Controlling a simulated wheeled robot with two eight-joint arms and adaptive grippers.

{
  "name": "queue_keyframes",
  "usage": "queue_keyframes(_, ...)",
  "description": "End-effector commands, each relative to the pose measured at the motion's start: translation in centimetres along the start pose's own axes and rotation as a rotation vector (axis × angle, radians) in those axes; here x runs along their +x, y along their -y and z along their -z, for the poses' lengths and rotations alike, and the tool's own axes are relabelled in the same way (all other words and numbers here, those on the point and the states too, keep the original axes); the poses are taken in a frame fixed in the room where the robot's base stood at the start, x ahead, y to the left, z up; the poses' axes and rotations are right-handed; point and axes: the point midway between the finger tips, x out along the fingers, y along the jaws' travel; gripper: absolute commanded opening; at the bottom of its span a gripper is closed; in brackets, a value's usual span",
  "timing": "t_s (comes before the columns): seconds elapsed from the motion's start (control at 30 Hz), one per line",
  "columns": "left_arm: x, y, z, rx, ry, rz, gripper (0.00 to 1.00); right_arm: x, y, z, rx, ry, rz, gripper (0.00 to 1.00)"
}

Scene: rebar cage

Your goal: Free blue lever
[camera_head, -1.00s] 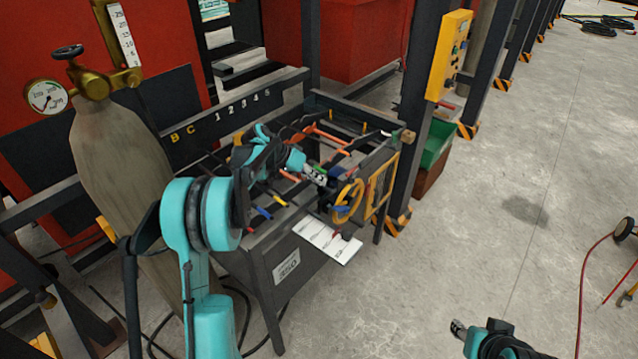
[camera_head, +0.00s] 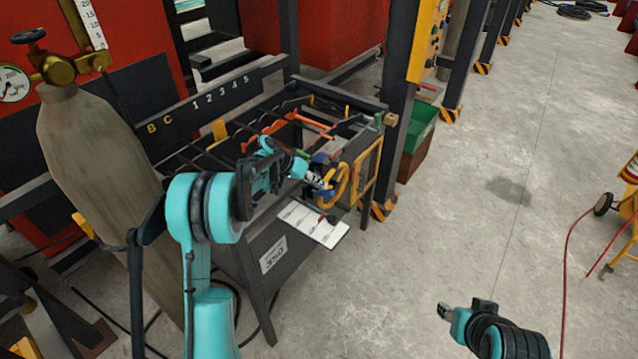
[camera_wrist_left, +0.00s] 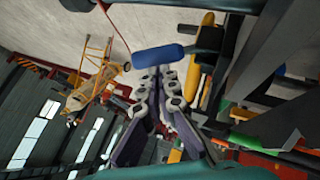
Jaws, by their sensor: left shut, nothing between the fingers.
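A blue lever handle (camera_wrist_left: 158,56) lies across the upper middle of the left wrist view, joined at its right to a dark block. My left gripper (camera_wrist_left: 155,76) is shut and empty, with its fingertips close to the handle; I cannot tell whether they touch. In the head view my left gripper (camera_head: 324,184) is at the front right of the dark rebar frame (camera_head: 215,128), beside a yellow ring (camera_head: 343,184). Small blue parts show around the fingertips, partly hidden by them. My right gripper (camera_head: 463,309) is low over the floor, away from the frame; its opening is unclear.
A white labelled panel (camera_head: 313,223) juts out below the left gripper. Orange and red bars (camera_head: 315,124) cross the frame behind it. A dark post (camera_head: 395,110) and green bin (camera_head: 420,130) stand to the right. A gas cylinder (camera_head: 95,165) stands left.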

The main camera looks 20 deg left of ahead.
Motion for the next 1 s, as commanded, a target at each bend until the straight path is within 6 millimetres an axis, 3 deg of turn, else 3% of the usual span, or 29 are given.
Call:
queue_keyframes(0.67, 0.5, -0.5, -0.4, 0.055, 0.000, 0.082, 0.00, 0.0, 0.0, 0.0, 0.000, 0.000, 0.000, 0.40)
queue_keyframes(1.0, 1.6, -1.1, -1.1, 0.148, 0.001, 0.215, 0.00, 0.1, 0.0, -0.1, 0.000, 0.000, 0.000, 0.40)
